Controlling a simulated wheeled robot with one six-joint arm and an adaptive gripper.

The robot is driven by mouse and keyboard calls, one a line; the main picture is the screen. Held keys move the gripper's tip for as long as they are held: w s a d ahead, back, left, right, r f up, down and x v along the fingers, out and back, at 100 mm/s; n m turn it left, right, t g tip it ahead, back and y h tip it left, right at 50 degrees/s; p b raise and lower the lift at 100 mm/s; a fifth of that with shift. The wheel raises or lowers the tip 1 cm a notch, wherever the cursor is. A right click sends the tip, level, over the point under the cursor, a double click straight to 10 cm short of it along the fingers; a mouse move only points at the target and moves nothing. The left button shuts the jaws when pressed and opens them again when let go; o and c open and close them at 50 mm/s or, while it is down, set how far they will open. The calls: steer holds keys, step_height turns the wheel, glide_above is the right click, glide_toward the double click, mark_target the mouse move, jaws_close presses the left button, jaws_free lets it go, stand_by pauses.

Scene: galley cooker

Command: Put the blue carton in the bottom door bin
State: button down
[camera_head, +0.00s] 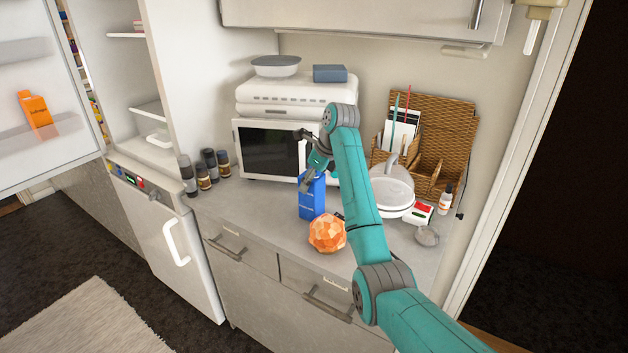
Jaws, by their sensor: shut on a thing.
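The blue carton (312,200) stands upright on the counter, in front of the microwave's right side. My gripper (308,182) reaches down to its top and is shut on it. The arm passes just right of the carton and hides part of what is behind. The open fridge door (75,100) is at the far left. Its lower bin (70,124) looks translucent and has an orange carton (36,112) standing in it. Another shelf or bin (20,50) shows higher on the door, cut off by the picture's edge.
An orange faceted ball (327,233) sits close in front of the carton. The microwave (265,150) stands behind, with several dark jars (205,172) to its left. The floor before the cabinets looks clear except a rug (100,320).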

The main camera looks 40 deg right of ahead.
steer(key=shift+f, duration=0.1)
steer(key=shift+c, duration=2.3)
jaws_free()
steer(key=shift+o, duration=1.2)
